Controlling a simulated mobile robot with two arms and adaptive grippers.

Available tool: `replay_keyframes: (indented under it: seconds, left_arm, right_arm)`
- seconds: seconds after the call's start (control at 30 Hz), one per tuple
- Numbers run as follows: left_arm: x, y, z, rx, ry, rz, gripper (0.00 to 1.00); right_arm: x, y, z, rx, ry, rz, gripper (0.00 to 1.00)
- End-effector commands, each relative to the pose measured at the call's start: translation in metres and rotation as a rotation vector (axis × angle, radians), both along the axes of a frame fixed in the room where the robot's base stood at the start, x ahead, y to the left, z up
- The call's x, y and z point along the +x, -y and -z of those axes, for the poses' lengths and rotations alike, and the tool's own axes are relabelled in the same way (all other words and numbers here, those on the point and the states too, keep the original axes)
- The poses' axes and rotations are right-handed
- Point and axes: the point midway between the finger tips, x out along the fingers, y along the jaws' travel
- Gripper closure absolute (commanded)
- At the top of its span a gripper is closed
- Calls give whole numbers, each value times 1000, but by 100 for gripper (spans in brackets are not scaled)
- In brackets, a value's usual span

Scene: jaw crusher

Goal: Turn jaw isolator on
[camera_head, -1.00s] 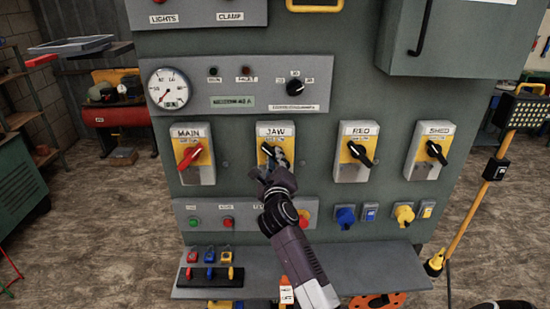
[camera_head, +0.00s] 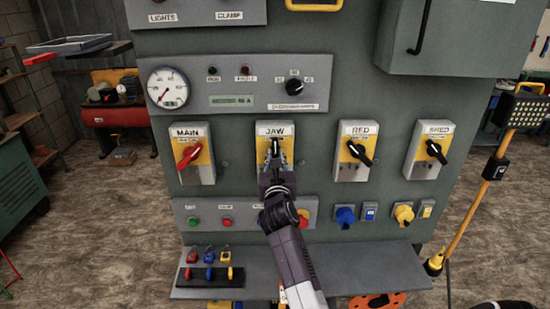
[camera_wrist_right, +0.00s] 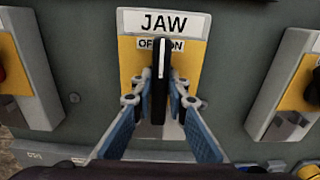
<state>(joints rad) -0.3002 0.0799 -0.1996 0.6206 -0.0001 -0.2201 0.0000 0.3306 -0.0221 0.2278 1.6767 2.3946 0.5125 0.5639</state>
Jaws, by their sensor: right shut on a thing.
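The jaw isolator (camera_head: 291,131) is a grey box with a yellow plate, labelled JAW, on the green panel. Its black handle (camera_wrist_right: 160,85) has a white line and stands upright in the right wrist view, pointing between the OFF and ON marks. My right gripper (camera_head: 275,155) is at the handle, and in the right wrist view its fingers (camera_wrist_right: 160,108) are on both sides of the handle, shut on it. The gripper hides the lower part of the isolator in the head view. My left gripper is not in view.
The MAIN isolator (camera_head: 203,140) with a red handle is to the left. The RED isolator (camera_head: 345,165) and the SHED isolator (camera_head: 420,168) are to the right. A shelf (camera_head: 270,283) juts out below, with padlocks at its left.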

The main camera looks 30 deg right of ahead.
Motion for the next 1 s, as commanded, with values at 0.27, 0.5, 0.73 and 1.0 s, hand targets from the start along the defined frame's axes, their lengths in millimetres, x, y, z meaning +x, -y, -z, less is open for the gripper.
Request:
replay_keyframes:
  seconds: [0.27,0.5,0.73,1.0]
  left_arm:
    - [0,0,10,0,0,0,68]
    - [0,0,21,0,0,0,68]
    - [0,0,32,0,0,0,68]
    - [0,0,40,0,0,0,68]
  right_arm:
    - [0,0,1,226,141,-1,100]
    - [-1,1,2,412,255,-1,100]
    - [-1,2,2,555,344,0,100]
    - [-1,2,1,659,406,0,100]
